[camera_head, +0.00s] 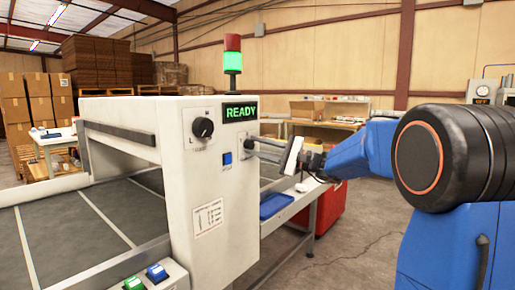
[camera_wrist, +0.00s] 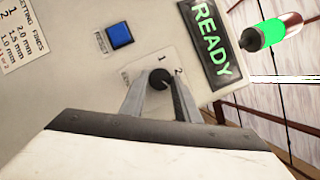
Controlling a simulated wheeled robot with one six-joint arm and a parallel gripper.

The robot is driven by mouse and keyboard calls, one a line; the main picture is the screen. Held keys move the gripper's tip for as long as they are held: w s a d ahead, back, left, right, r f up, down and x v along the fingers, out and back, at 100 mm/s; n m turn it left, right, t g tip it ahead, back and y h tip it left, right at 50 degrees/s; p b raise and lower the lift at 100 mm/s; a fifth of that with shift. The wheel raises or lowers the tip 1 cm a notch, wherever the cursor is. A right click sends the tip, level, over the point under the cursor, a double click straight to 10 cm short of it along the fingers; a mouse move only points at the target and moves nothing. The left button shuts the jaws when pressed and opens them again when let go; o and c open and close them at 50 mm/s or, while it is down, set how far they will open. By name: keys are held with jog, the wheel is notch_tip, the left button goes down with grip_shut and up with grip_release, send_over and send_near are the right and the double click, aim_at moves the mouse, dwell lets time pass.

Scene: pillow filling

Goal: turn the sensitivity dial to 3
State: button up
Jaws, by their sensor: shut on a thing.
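A small black dial (camera_wrist: 159,78) sits on the white machine's panel in the wrist view. The numbers 1 and 2 show printed by its far edge; a small label lies to its left, too small to read. My gripper (camera_wrist: 160,88) has its two grey fingers closed on this dial, one on each side. I cannot tell which number the dial points at, and any 3 is hidden. In the head view my gripper (camera_head: 252,147) reaches the panel below the READY sign from the right; the dial there is hidden by the fingers.
The machine (camera_head: 215,190) has a larger black knob (camera_head: 203,128) and a blue button (camera_head: 227,158) near my gripper. A green READY display (camera_head: 241,112) is above. A blue tray (camera_head: 276,205) lies below on a side table. Green and blue buttons (camera_head: 145,280) are at the front.

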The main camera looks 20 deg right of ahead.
jog(key=o, duration=1)
jog(key=shift+f, duration=0.1)
jog(key=shift+o, duration=0.2)
jog(key=v, duration=1.7)
jog(key=shift+s, duration=0.15)
jog(key=shift+d+f, duration=0.1)
